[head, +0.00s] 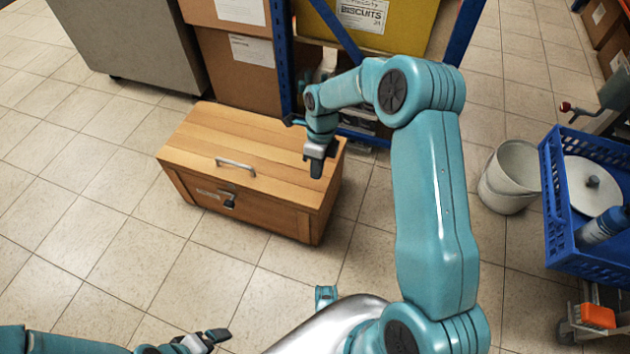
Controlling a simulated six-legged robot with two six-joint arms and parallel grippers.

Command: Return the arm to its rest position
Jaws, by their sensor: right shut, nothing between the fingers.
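My right arm reaches up from the bottom and bends over to the left. Its gripper (317,168) points down, shut and empty, over the right end of a wooden chest (225,146) in the picture. I cannot tell whether the fingertips touch the lid. The chest's lid is down, with a metal handle (236,165) on top and a dark latch (229,203) on the front. My left gripper (222,337) is low at the bottom left, above the floor. Its finger gap is not clear.
Behind the chest stands a blue-framed rack (462,32) with cardboard boxes (240,72) and a yellow biscuits bin (395,22). A grey cabinet (130,40) is at the upper left. A white bucket (508,178) and a blue crate (556,200) stand right. Tiled floor lies clear at left.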

